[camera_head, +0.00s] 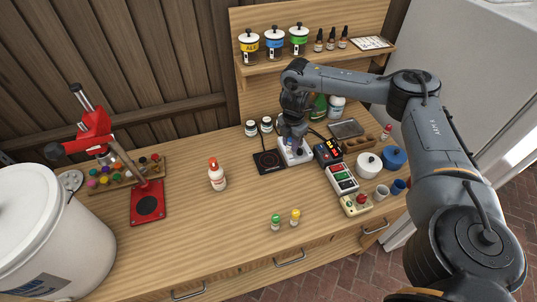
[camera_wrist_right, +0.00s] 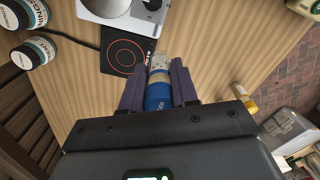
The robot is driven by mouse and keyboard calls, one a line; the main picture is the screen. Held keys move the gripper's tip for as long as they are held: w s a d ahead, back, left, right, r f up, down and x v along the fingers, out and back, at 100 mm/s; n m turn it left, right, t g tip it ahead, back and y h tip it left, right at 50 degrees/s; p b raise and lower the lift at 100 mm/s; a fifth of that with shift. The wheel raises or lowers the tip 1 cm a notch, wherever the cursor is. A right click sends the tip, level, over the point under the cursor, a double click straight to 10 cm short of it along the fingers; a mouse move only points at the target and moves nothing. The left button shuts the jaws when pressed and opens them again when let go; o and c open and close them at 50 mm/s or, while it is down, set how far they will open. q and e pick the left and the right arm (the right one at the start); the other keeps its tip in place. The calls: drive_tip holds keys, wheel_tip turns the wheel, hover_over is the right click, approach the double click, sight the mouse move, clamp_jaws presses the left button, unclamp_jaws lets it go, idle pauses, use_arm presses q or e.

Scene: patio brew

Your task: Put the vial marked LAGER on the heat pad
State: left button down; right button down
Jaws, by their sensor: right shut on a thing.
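The lettering on the vial is too small to read. The heat pad (camera_head: 264,165) is a flat black square on the table, just left of the gripper in the head view. In the wrist view the heat pad (camera_wrist_right: 116,62) shows an orange ring, is bare in its visible part, and the vial's far end overlaps its right edge. The vial's height above the pad is unclear. My left gripper is not in view.
A white device (camera_head: 301,158) stands right beside the pad, close under the gripper. Green-capped (camera_head: 275,222) and yellow-capped (camera_head: 295,218) vials stand at the front. The front-left tabletop is clear.

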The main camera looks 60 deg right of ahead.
drive_tip(key=w+f, duration=0.2)
drive_tip(key=w+f+b, duration=0.1)
drive_tip(key=w+f, duration=0.2)
drive_tip(key=w+a+f, duration=0.1)
drive_tip(key=w+f, duration=0.2)
drive_tip(key=shift+w+f, duration=0.15)
drive_tip(key=shift+w, duration=0.05)
drive_tip(key=shift+d+f, duration=0.1)
drive_tip(key=shift+f, duration=0.3)
drive_tip(key=shift+f, duration=0.1)
drive_tip(key=c, duration=0.9)
unclamp_jaws()
drive_tip(key=shift+o, duration=0.2)
